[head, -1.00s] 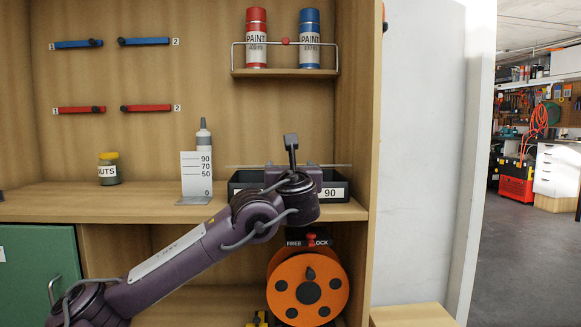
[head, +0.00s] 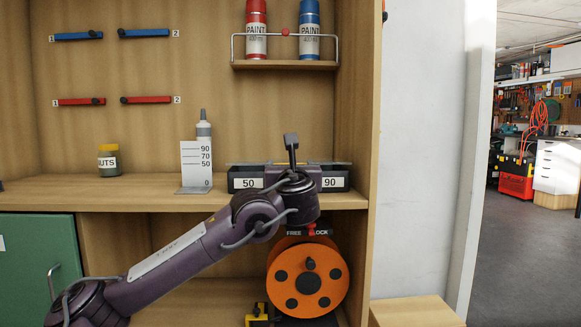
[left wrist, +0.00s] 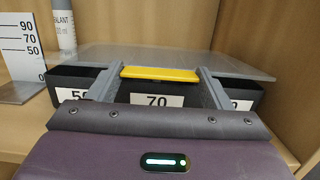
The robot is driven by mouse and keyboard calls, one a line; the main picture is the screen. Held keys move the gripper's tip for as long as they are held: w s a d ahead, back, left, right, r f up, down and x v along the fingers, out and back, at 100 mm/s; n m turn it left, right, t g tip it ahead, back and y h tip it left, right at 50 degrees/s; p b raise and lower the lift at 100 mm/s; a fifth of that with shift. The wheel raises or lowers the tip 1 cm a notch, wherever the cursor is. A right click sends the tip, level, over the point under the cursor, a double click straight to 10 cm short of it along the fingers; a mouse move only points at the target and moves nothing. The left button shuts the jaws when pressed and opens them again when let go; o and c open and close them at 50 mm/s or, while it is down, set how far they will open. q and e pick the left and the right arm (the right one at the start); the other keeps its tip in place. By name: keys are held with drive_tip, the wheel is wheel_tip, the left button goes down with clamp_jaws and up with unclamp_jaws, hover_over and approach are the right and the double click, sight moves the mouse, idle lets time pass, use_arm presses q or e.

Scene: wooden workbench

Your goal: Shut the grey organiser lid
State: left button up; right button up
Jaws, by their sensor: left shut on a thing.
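The grey organiser (head: 236,171) is a low dark box at the right end of the shelf, with front labels 50, 70 and 90. Its thin translucent grey lid (left wrist: 110,54) lies nearly flat just above the box. Whether it touches the rim I cannot tell. My left gripper (left wrist: 158,82) is at the front middle of the organiser. Its fingers are shut on the lid's yellow handle (left wrist: 158,73), above the 70 label. In the head view my left wrist hides the middle of the box. My right gripper is not in view.
A grey measuring plate (head: 195,166) and a sealant tube (head: 203,130) stand left of the organiser. A can rack (head: 285,64) hangs above it. An orange reel (head: 308,277) sits below the shelf. The shelf between the nuts jar (head: 108,162) and the plate is clear.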

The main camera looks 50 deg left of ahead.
use_arm(q)
drive_tip(key=shift+a+f, duration=0.15)
drive_tip(key=shift+f, duration=0.05)
drive_tip(key=o, duration=1)
drive_tip(key=shift+w, duration=0.1)
drive_tip(key=o, duration=0.4)
drive_tip(key=shift+s+a, duration=0.1)
drive_tip(key=shift+s, duration=0.1)
drive_tip(key=shift+w, duration=0.1)
drive_tip(key=shift+w+d, duration=0.2)
drive_tip(key=shift+s, duration=0.1)
